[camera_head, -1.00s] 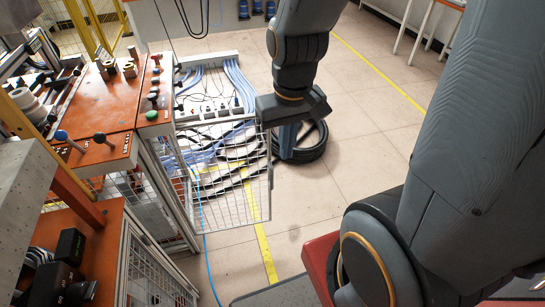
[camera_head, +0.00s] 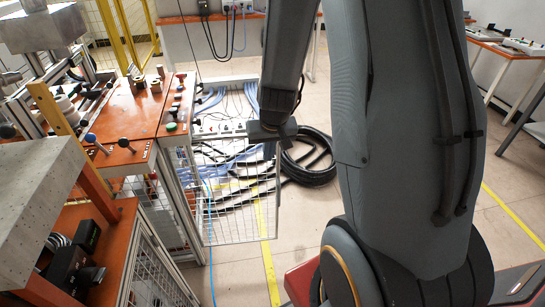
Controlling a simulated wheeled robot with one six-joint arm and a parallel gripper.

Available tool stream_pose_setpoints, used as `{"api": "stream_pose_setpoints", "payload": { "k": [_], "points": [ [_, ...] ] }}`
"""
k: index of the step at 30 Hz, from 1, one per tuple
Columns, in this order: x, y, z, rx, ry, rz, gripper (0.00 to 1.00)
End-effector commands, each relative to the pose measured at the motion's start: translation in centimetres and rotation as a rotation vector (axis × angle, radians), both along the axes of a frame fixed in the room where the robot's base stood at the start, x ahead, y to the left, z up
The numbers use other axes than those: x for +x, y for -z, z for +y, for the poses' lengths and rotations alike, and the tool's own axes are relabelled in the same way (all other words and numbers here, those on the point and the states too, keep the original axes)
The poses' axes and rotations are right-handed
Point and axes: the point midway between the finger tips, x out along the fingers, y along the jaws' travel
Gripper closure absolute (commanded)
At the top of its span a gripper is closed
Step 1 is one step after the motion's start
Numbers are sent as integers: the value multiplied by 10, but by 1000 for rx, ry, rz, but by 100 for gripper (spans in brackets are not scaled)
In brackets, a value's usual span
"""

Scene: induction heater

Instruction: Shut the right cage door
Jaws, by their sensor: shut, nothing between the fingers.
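The right cage door (camera_head: 240,204) is a wire mesh panel in a thin pale metal frame. It stands open, sticking out to the right from the orange-topped workstation (camera_head: 125,108). My gripper (camera_head: 269,151) is shut and empty, pointing down at the upper outer corner of the door. Its fingertips are small and partly lost against the door frame and the hoses behind. I cannot tell whether they touch the frame.
Black coiled hoses (camera_head: 310,160) and pale blue hoses lie on the floor behind the door. Another mesh panel (camera_head: 147,285) stands at the lower left, under an orange shelf. Knobs and buttons top the workstation. Tiled floor is open to the right, beyond my arm.

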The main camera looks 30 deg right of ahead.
Motion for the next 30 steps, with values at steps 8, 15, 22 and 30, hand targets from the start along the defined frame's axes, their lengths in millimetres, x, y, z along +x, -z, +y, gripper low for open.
{"api": "stream_pose_setpoints", "payload": {
  "k": [8,15,22,30],
  "points": [
    [23,29,-41,-48,79,-45,100],
    [34,60,-45,-49,80,-45,100],
    [47,95,-50,-48,79,-45,100],
    [70,118,-58,-49,81,-50,100]
  ]
}}
